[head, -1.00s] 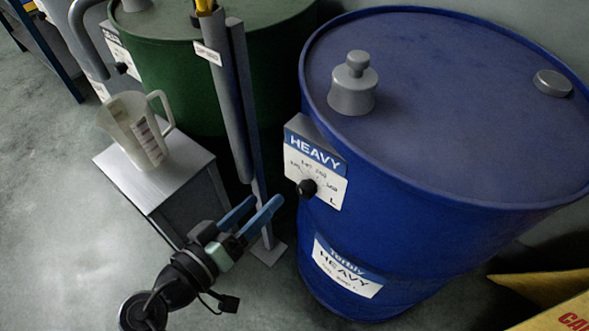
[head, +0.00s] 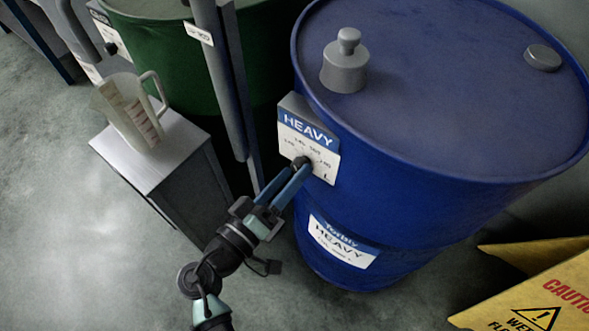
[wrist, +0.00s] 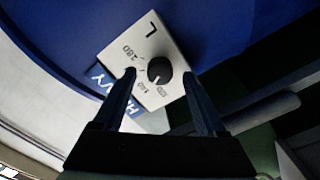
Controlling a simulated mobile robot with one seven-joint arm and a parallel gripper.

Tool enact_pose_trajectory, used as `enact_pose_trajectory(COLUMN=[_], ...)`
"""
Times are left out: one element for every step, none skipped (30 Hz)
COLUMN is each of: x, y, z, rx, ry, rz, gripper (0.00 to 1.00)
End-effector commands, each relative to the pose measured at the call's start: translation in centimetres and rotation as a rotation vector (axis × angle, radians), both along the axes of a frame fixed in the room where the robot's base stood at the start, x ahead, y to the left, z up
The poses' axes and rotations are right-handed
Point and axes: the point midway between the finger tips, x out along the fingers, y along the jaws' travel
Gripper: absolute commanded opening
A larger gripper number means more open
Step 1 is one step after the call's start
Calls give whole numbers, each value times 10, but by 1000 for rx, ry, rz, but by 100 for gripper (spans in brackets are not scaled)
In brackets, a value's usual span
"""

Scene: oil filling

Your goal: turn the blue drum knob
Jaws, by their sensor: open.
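The blue drum (head: 440,110) stands at the right in the head view. A white dial panel headed HEAVY (head: 309,138) is on its side. The small black knob (head: 301,162) sits on that panel, partly hidden by my fingertips in the head view. In the wrist view the round black knob (wrist: 160,70) is clear, with a light pointer line and numbers around it. My gripper (head: 287,174) is open, its two blue fingers pointing at the knob. In the wrist view the gripper (wrist: 160,85) has the knob between and just beyond its fingertips; contact is not clear.
A grey post (head: 222,80) stands close left of the knob, before the green drum (head: 160,60). A measuring jug (head: 131,110) stands on a small stand (head: 165,175) at the left. A yellow caution sign (head: 530,300) is at the lower right.

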Motion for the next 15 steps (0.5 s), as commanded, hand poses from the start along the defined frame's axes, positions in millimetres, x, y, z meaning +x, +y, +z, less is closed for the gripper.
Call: enact_pose_trajectory(x=[5, 7, 9, 11, 12, 13, 13, 14, 14, 14, 14, 14, 14, 14, 14], y=[-4, -5, -7, -8, -8, -9, -10, -10, -10, -10, -10, -10, -10, -10, -10], z=[0, 0, 0, 0, 0, 0, 0, 0, 0, 0, 0, 0, 0, 0, 0], rx=[0, 0, 0, 0, 0, 0, 0, 0, 0, 0, 0, 0, 0, 0, 0], ry=[0, 0, -1, 0, 0, 0, 0, 0, 0, 1, 1, 1, 1, 1, 1], rz=[-1, -1, -1, 0, 0, 0, 0, 0, 0, 1, 1, 1, 1, 1, 1], gripper=[74, 74, 74, 74, 74, 74, 74, 74, 74, 74, 74, 74, 74, 74, 69])
